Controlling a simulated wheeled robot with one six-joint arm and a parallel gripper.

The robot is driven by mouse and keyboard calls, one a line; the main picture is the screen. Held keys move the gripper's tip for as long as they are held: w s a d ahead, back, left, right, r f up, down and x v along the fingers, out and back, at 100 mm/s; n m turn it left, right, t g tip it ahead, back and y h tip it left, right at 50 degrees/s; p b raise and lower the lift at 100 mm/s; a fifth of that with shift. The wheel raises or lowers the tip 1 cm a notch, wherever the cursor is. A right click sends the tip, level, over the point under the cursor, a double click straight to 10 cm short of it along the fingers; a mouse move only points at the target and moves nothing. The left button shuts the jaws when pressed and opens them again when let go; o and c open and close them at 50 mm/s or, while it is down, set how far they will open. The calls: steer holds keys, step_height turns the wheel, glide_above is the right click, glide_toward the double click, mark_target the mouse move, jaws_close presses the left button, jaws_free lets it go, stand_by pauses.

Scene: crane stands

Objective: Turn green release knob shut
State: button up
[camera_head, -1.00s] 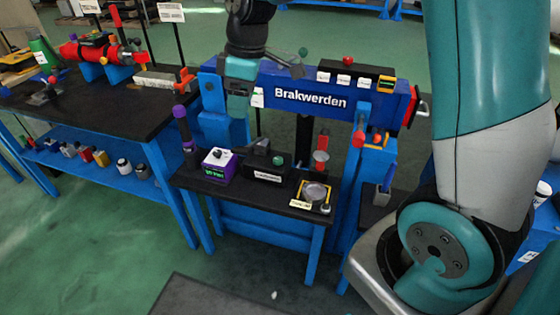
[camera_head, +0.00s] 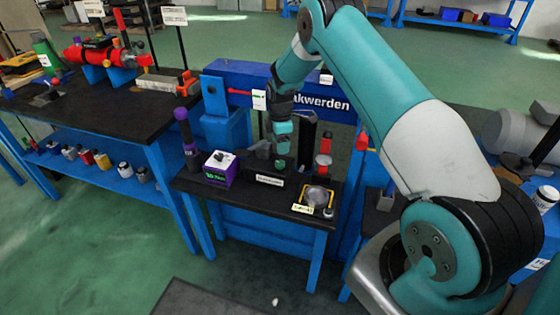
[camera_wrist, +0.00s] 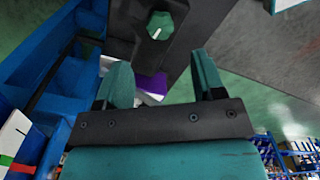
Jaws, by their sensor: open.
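The green knob (camera_wrist: 160,25) shows near the top of the wrist view, on a dark body. It has a faceted rim and a pale line on its face. In the head view the knob (camera_head: 280,163) sits on a labelled black unit (camera_head: 265,180) on the small black-topped table. My gripper (camera_head: 284,145) is just above the knob in the head view. In the wrist view my gripper (camera_wrist: 160,75) has its two teal fingers apart with nothing between them. The knob lies beyond the fingertips, apart from them.
A purple and white box (camera_head: 220,167) stands left of the black unit. A round glass dish (camera_head: 316,195) in a yellow frame is to the right, with a red-topped device (camera_head: 324,150) behind. The blue Brakwerden beam (camera_head: 330,102) runs behind.

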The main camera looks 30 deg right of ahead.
mark_target(280, 163)
step_height(280, 163, down, 8)
steer(key=shift+f+p, duration=0.25)
steer(key=shift+p, duration=0.05)
steer(key=c, duration=0.9)
